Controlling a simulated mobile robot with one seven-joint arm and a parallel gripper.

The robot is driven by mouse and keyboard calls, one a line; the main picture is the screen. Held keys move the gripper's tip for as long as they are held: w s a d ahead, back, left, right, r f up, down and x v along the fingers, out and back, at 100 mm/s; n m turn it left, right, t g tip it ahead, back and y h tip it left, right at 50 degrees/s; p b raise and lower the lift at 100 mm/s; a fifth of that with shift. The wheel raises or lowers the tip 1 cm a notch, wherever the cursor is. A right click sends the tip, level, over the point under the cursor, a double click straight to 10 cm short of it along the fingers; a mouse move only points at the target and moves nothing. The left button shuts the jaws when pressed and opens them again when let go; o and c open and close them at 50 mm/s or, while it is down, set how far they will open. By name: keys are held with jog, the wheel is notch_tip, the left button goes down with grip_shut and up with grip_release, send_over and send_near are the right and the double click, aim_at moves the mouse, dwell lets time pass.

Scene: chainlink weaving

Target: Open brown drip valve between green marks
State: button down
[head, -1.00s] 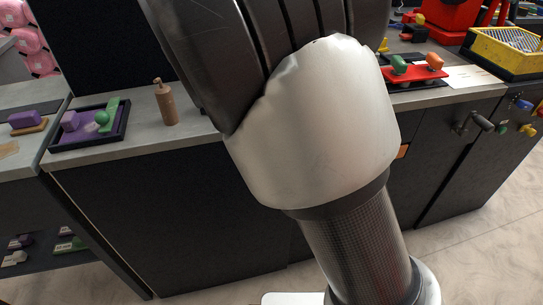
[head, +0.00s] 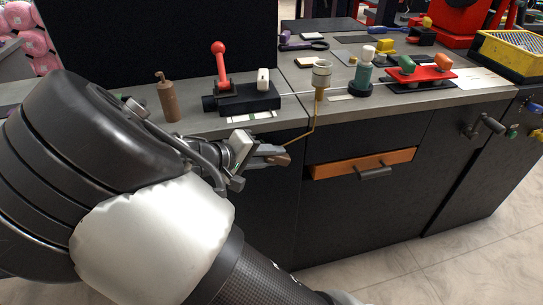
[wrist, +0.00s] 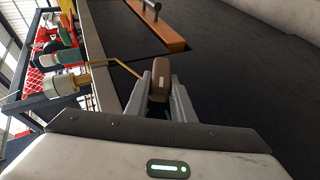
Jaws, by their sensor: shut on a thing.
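My gripper (head: 274,154) is in front of the counter's front face, just below the counter top. In the wrist view its two fingers (wrist: 160,82) are shut on a brown block-like handle (wrist: 158,80), which I take for the brown drip valve. The handle shows small in the head view (head: 283,160), mostly hidden by the fingers. A thin brass pipe (head: 313,128) runs down from a cream cup (head: 321,76) towards the handle. Their join is hidden. A white strip with green marks (head: 250,117) lies before a black block.
A red-knobbed lever (head: 219,62) and the black block (head: 249,98) stand on the counter above my gripper. A brown bottle (head: 168,100) is to the left. An orange drawer front (head: 350,164) is right of my gripper.

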dwell(0.4)
jog(key=c, duration=1.5)
grip_release()
jog(key=shift+d, duration=0.1)
jog(key=p+v, duration=0.3)
jog(key=v, duration=1.4)
jog(key=shift+s+a+f+p, duration=0.1)
jog(key=shift+s+a+p, duration=0.05)
jog(key=shift+a+p, duration=0.15)
jog(key=shift+d, duration=0.1)
